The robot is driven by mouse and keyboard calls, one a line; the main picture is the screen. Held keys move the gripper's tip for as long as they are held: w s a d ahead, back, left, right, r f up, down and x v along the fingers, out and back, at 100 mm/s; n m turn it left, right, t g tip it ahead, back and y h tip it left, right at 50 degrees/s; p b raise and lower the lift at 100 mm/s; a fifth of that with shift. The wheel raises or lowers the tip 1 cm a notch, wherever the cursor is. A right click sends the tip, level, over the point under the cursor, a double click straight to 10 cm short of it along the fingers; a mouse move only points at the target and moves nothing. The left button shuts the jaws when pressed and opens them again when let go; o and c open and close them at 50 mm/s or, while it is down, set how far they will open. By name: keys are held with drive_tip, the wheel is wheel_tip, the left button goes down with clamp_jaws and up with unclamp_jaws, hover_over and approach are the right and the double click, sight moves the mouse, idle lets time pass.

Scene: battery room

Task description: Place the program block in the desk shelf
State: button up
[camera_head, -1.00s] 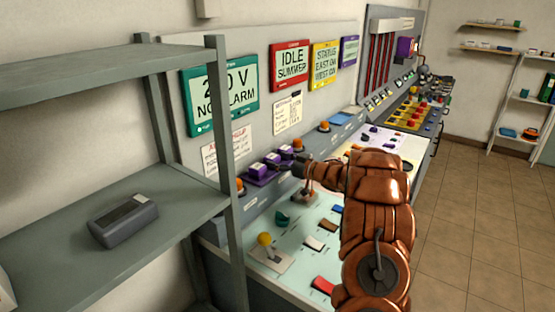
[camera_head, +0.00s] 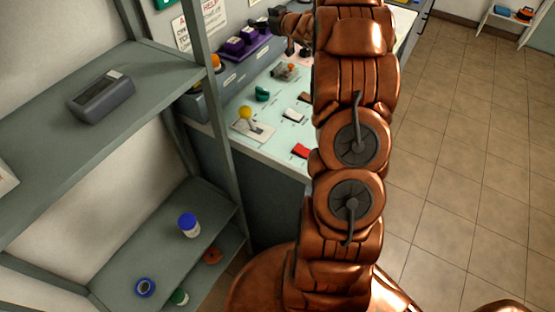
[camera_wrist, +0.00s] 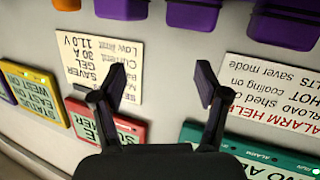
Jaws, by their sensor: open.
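Purple blocks, the likely program blocks, stand in a row on a purple base on the console's raised ledge; one block (camera_head: 234,46) shows in the head view. In the wrist view several purple blocks, one of them here (camera_wrist: 192,14), run along the top edge, partly cut off. My gripper (camera_wrist: 161,82) is open and empty, its fingers apart in front of the sign panel and clear of the blocks. In the head view it is at the top, near the purple row, its tips unclear. Which place is the desk shelf, I cannot tell.
A grey metal rack (camera_head: 150,75) stands at left with a dark grey device (camera_head: 101,97) on its upper board. The console (camera_head: 265,135) carries a yellow-knobbed lever (camera_head: 246,113). Tiled floor at right is clear.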

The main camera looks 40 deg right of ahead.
drive_tip(key=s+a+f+g, duration=0.1)
drive_tip(key=s+a+g, duration=0.5)
drive_tip(key=s+a, duration=0.5)
drive_tip(key=s+a+f+m+g, duration=0.1)
drive_tip(key=s+a+g, duration=0.4)
drive_tip(key=s+a, duration=0.7)
drive_tip(key=s+a+f+m+g, duration=0.1)
drive_tip(key=s+a+f+g, duration=0.2)
drive_tip(key=s, duration=2.7)
drive_tip(key=a+g, duration=0.3)
drive_tip(key=a, duration=0.5)
drive_tip(key=shift+s+a+g+h, duration=0.25)
drive_tip(key=shift+a+g+h, duration=0.05)
